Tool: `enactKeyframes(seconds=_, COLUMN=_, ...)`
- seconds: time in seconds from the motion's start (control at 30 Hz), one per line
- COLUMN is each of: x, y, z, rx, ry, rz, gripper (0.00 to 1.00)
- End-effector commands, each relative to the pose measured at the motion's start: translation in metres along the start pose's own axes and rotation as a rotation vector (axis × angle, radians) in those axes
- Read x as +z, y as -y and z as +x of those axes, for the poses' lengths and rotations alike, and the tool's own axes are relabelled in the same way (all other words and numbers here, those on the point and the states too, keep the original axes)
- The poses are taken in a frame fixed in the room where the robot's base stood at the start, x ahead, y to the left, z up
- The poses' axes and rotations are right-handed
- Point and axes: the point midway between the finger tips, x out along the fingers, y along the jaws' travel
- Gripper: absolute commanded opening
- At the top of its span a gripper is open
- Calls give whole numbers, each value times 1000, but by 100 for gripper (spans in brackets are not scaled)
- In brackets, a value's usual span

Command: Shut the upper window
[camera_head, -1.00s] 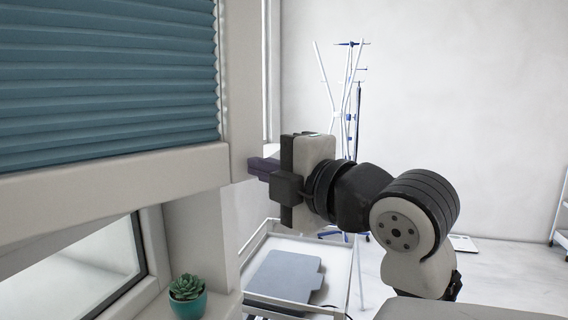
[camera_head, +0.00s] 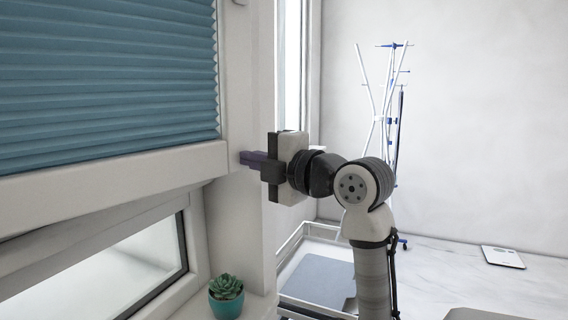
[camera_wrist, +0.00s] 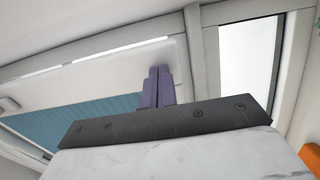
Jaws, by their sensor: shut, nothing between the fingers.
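The upper window is a white sash (camera_head: 120,166) with a teal pleated blind (camera_head: 110,75), at the left in the head view. Its bottom rail stands out from the wall frame, tilted open above a lower pane. My gripper (camera_head: 244,158) is shut and empty, its purple fingers close to the sash's lower right corner. In the wrist view the fingers (camera_wrist: 158,76) point at the white sash rail (camera_wrist: 110,68), with the blind (camera_wrist: 80,118) to the left. I cannot tell whether the fingertips touch the sash.
A succulent in a teal pot (camera_head: 226,297) stands on the sill below the window. A white cart (camera_head: 318,228) with a grey-blue item on it is partly behind my arm. A coat-rack-like stand (camera_head: 389,120) and a flat scale (camera_head: 502,257) stand farther right on open floor.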

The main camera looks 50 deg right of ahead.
Motion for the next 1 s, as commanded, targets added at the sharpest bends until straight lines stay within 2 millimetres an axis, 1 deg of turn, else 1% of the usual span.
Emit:
enactKeyframes(seconds=0.03, x=0, y=-2, z=18, rx=-1, ry=-31, rz=5, gripper=0)
enactKeyframes(seconds=0.2, x=-1, y=-2, z=65, rx=-2, ry=-112, rz=4, gripper=0)
enactKeyframes(seconds=0.33, x=-2, y=-1, z=87, rx=-1, ry=-151, rz=1, gripper=0)
enactKeyframes(seconds=0.4, x=-3, y=0, z=94, rx=-1, ry=-161, rz=1, gripper=0)
enactKeyframes(seconds=0.5, x=-3, y=1, z=97, rx=0, ry=-167, rz=-2, gripper=0)
enactKeyframes(seconds=1.0, x=-6, y=2, z=97, rx=-1, ry=-167, rz=-1, gripper=0)
